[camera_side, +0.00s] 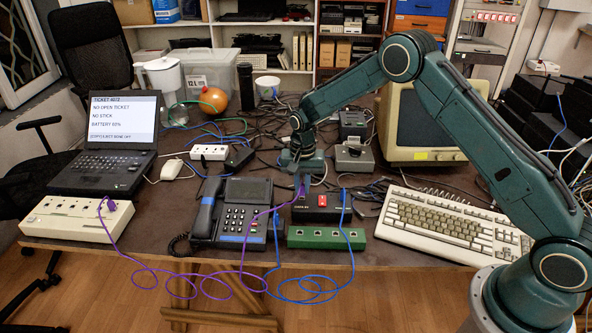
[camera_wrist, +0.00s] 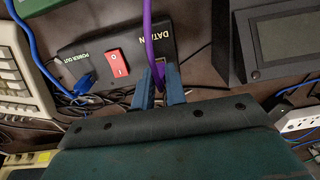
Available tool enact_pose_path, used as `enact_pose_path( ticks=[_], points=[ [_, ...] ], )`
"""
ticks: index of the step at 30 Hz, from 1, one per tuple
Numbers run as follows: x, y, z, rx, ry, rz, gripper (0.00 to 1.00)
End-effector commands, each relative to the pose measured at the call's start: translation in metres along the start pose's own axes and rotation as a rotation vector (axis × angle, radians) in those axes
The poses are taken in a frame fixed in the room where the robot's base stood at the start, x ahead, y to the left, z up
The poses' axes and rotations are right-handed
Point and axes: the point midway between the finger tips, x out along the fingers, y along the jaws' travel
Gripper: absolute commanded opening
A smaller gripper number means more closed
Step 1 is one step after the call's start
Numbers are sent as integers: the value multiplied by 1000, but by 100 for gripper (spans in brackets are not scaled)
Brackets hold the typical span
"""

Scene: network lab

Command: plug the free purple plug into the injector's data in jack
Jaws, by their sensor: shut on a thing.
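The injector (camera_side: 322,207) is a black box with a red switch, near the table's front edge. In the wrist view, the injector (camera_wrist: 134,52) shows labels reading POWER OUT and DATA IN. My gripper (camera_side: 302,183) is over the injector's left end. In the wrist view my gripper (camera_wrist: 158,84) is shut on the purple plug (camera_wrist: 159,76), right at the DATA IN end. The fingers partly hide the plug and the jack, so I cannot tell whether the plug is inside. The purple cable (camera_wrist: 147,30) runs back across the injector's top.
A blue plug (camera_wrist: 86,80) sits at POWER OUT. A green box (camera_side: 326,238) stands in front of the injector, a desk phone (camera_side: 232,212) to its left and a keyboard (camera_side: 445,223) to its right. A beige box (camera_side: 75,219) holds the purple cable's other end. Dark cables lie behind.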

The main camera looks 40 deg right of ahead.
Motion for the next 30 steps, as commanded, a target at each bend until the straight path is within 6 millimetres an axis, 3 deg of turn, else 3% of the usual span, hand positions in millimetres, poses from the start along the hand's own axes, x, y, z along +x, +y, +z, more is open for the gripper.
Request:
enact_pose_path(
  ticks=[30],
  points=[
    [8, 0, 0, 0, 0, 0, 0]
  ],
)
